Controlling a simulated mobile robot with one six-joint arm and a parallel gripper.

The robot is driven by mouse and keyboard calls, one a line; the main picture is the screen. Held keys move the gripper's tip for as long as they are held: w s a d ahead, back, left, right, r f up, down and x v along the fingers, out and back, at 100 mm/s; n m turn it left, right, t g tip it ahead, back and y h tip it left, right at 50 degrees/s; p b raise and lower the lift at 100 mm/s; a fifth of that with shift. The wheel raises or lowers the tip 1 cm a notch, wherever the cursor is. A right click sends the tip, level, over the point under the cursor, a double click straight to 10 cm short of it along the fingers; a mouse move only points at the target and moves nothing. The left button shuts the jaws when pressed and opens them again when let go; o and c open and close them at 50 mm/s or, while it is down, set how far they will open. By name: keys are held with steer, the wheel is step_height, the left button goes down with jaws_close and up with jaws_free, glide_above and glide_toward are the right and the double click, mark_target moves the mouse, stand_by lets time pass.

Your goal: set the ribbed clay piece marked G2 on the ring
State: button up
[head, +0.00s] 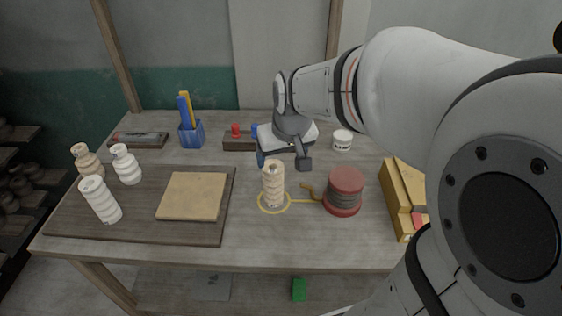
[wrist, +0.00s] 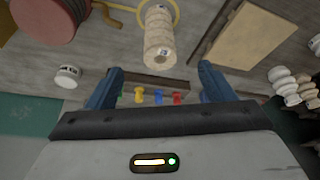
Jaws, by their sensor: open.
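A tan ribbed clay piece (head: 273,186) stands upright inside the yellow ring (head: 262,207) on the table. It also shows in the wrist view (wrist: 158,35), with a small label too small to read surely. My gripper (head: 284,162) is open and empty just behind and above the piece, apart from it. In the wrist view the piece lies beyond the gap between my fingertips (wrist: 162,70). Several other ribbed pieces stand at the left: a tan one (head: 88,162), a white one (head: 125,164) and a taller white one (head: 100,200) with a dark mark.
A dark board (head: 140,228) bears a tan slab (head: 192,196). A red-ended spool (head: 344,190) stands close right of the ring. A yellow box (head: 402,200), white tub (head: 342,140), blue tool cup (head: 191,133) and a peg block (head: 238,144) stand around. The front table strip is clear.

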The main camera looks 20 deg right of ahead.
steer(key=s+g, duration=0.1)
steer(key=s, duration=1.3)
steer(key=shift+s+f+m, duration=0.2)
steer(key=shift+f+m, duration=0.1)
steer(key=shift+m, duration=0.1)
steer(key=shift+c, duration=0.5)
